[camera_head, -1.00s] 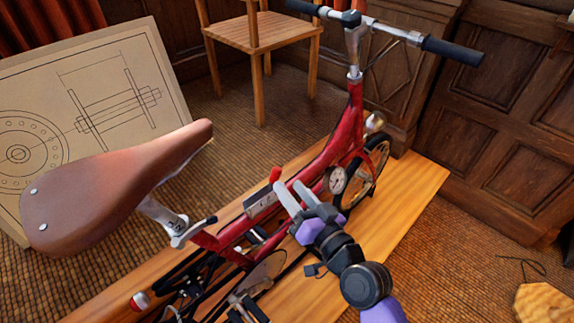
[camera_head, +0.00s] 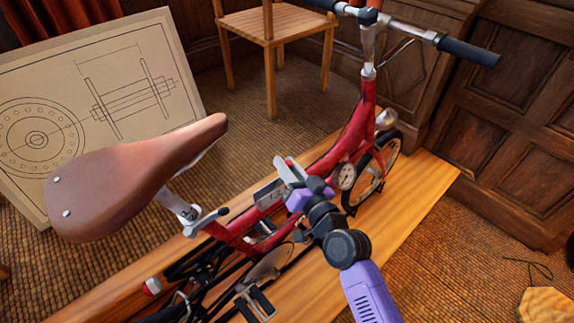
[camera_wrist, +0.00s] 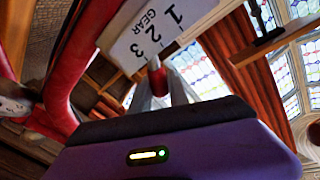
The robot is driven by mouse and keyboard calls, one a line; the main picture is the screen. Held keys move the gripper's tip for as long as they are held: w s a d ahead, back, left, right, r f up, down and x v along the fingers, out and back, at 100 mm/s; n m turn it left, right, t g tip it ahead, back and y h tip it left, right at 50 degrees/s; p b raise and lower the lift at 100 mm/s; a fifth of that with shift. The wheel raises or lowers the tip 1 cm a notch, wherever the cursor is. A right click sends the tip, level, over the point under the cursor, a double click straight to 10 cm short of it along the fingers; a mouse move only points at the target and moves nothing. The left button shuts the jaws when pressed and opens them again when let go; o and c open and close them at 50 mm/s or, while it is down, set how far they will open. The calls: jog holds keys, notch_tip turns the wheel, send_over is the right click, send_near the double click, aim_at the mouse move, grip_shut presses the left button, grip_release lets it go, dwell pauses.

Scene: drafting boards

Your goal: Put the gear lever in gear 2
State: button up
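In the wrist view the white gear plate (camera_wrist: 145,32) reads GEAR with 1, 2 and 3. The gear lever's red knob (camera_wrist: 156,76) stands nearest the 3 end of the scale. My gripper (camera_head: 284,161) is at the plate, and its fingers hide the lever in the head view. In the wrist view my gripper (camera_wrist: 162,90) has one finger on each side of the knob. Whether both fingers press on it cannot be told.
The brown saddle (camera_head: 130,180) and the handlebar (camera_head: 415,35) flank the work area. The bicycle stands on a wooden platform (camera_head: 410,215). A drawing board (camera_head: 130,75) and a chair (camera_head: 270,25) stand behind.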

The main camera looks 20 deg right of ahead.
aim_at(278, 183)
grip_shut()
dwell(1.0)
jog(key=shift+s+a+f+n+b, duration=0.1)
jog(key=shift+a+n+b, duration=0.3)
jog(key=shift+b, duration=0.3)
jog(key=n+b, duration=0.1)
jog(key=a+n+b, duration=0.2)
jog(key=shift+s+r+t, duration=0.25)
jog(key=shift+s+t, duration=0.05)
jog(key=shift+s, duration=0.05)
jog(key=shift+s+a+r+n+y+b, duration=0.2)
jog(key=shift+a+n+y+b, duration=0.25)
jog(key=shift+n+b, duration=0.4)
jog(key=shift+a+r, duration=0.15)
jog(key=shift+r, duration=0.05)
jog(key=o, duration=0.7)
grip_release()
